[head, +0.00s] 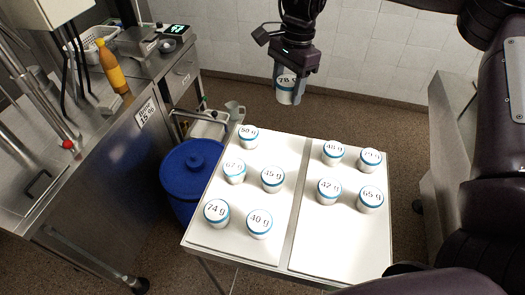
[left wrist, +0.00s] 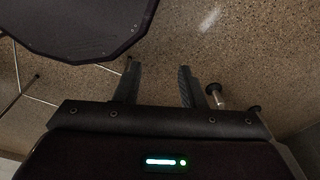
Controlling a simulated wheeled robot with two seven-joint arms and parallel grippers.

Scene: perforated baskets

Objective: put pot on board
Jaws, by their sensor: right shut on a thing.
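My right gripper (head: 289,78) is shut on a white pot (head: 286,95) with a blue band, marked 78 g. It holds the pot upright in the air beyond the far edge of the white boards. The left board (head: 260,215) carries several similar pots, such as the 50 g pot (head: 249,137) and the 40 g pot (head: 260,224). The right board (head: 325,245) also carries several, such as the 48 g pot (head: 333,153) and the 65 g pot (head: 370,199). In the left wrist view my left gripper (left wrist: 158,75) is open and empty above the floor.
A steel counter (head: 75,150) at left holds an orange bottle (head: 112,67), a white basket (head: 92,42) and a scale (head: 160,42). A blue lidded bin (head: 190,165) stands beside the boards. The near part of the right board is bare. My dark arm fills the right side.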

